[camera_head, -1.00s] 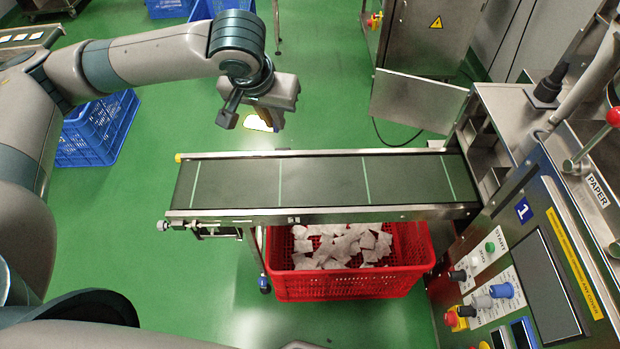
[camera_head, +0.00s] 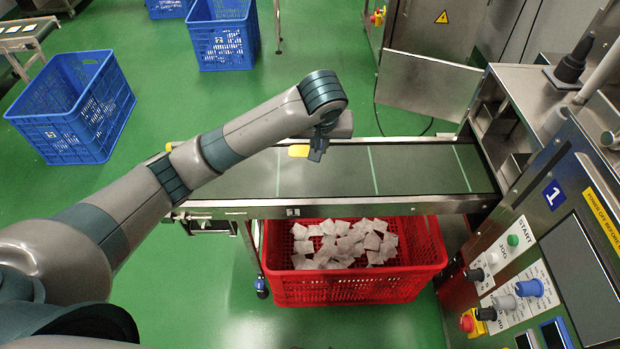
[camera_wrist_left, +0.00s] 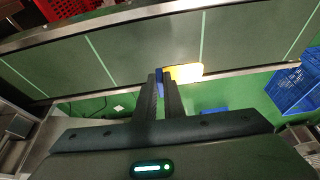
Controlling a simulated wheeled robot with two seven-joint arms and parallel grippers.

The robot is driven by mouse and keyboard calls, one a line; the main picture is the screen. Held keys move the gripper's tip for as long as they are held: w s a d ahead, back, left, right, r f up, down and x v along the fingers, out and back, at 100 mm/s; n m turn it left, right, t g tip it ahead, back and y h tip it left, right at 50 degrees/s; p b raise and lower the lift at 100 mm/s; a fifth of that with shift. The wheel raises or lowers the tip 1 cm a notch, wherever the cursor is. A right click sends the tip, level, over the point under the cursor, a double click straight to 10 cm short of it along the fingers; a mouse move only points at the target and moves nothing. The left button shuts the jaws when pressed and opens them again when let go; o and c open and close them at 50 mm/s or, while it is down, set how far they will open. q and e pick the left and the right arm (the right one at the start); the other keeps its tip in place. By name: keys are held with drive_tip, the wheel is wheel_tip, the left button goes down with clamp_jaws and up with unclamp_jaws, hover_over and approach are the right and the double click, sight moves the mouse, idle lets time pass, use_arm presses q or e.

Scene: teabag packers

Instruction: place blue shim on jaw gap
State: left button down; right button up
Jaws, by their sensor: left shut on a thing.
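My left gripper (camera_head: 318,152) is over the dark conveyor belt, above its far edge. In the left wrist view, its fingers (camera_wrist_left: 160,84) are closed on a small piece with a blue part (camera_wrist_left: 159,75) between the tips, which looks like the blue shim. A bright yellow part (camera_wrist_left: 185,73) sticks out to the right of the fingertips. The yellow part also shows left of the gripper in the head view (camera_head: 298,151); the blue part is hidden there. I cannot make out the jaw gap. My right gripper is not in view.
The conveyor belt (camera_head: 420,170) runs to the steel machine with its control panel (camera_head: 515,290) at right. A red crate (camera_head: 350,290) of white teabags stands below the belt. Blue crates (camera_head: 75,135) stand on the green floor. A steel door panel (camera_head: 425,85) is behind.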

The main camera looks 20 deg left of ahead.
use_arm(q)
drive_tip(key=shift+d+f, duration=0.1)
drive_tip(key=shift+f, duration=0.85)
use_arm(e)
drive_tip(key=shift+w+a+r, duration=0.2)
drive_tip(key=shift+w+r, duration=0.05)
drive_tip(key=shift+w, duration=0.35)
use_arm(q)
drive_tip(key=a+f, duration=0.2)
drive_tip(key=a, duration=0.2)
drive_tip(key=w+a+f, duration=0.1)
drive_tip(key=a+f, duration=0.1)
drive_tip(key=a, duration=0.1)
drive_tip(key=a+f, duration=0.3)
drive_tip(key=a, duration=0.1)
drive_tip(key=shift+w+a+p, duration=0.25)
drive_tip(key=shift+a+p, duration=0.05)
drive_tip(key=shift+p, duration=0.1)
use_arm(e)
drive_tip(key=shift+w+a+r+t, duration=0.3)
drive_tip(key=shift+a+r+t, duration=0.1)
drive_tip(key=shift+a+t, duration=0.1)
use_arm(q)
drive_tip(key=shift+f, duration=2)
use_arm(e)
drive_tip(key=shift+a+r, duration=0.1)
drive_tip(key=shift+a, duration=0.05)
